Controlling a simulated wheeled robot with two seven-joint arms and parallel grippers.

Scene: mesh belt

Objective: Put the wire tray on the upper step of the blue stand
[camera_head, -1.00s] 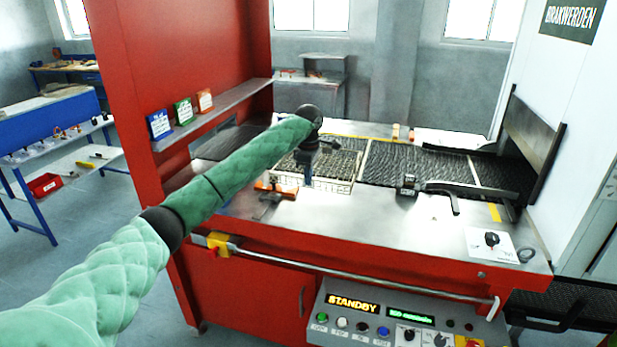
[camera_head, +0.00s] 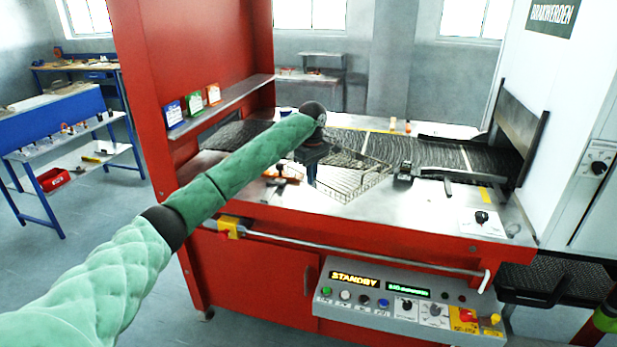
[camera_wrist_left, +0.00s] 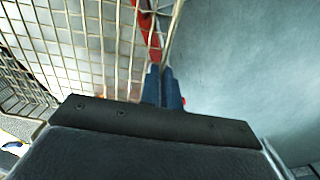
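The wire tray (camera_head: 352,183) is an open basket of pale metal mesh. In the head view it is turned askew above the machine's steel front deck. In the left wrist view its mesh (camera_wrist_left: 75,50) fills the upper left. My left gripper (camera_head: 311,179) points down at the tray's left end. In the left wrist view its blue fingers (camera_wrist_left: 163,85) are closed together on the tray's wire edge. The blue stand (camera_head: 45,138) is at the far left of the head view, with a blue upper part and a pale lower shelf.
The red machine's post (camera_head: 195,75) and side shelf (camera_head: 225,102) with small cards stand between the tray and the stand. A front rail (camera_head: 350,253) and control panel (camera_head: 410,305) border the machine. Open floor (camera_head: 110,235) lies between machine and stand.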

